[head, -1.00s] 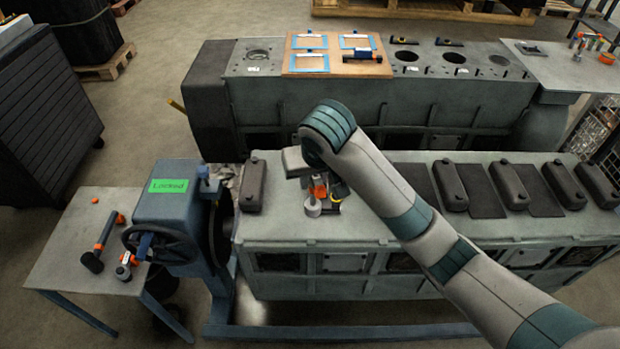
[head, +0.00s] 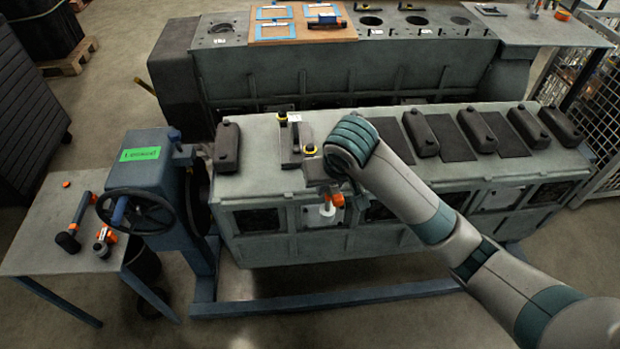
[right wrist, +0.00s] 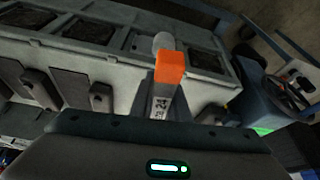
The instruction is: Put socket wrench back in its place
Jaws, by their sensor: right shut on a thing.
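The socket wrench (head: 337,201), grey with an orange part and a pale round end, is in my right gripper (head: 322,184). It hangs in front of the near engine block (head: 285,190), near its top front edge. In the right wrist view the wrench (right wrist: 170,72) sticks out from the gripper, with an orange block and a grey bar marked 24. My right gripper is shut on it; its fingers are mostly hidden by the wrist. My left gripper is not in view. I cannot tell which spot is the wrench's place.
A side table (head: 40,245) at left holds a black-headed hammer (head: 72,232) and an orange-and-black tool (head: 104,241). A blue stand with handwheel (head: 130,212) is beside it. Dark covers (head: 470,130) line the near block. A second block (head: 330,80) stands behind; a bench (head: 535,28) is back right.

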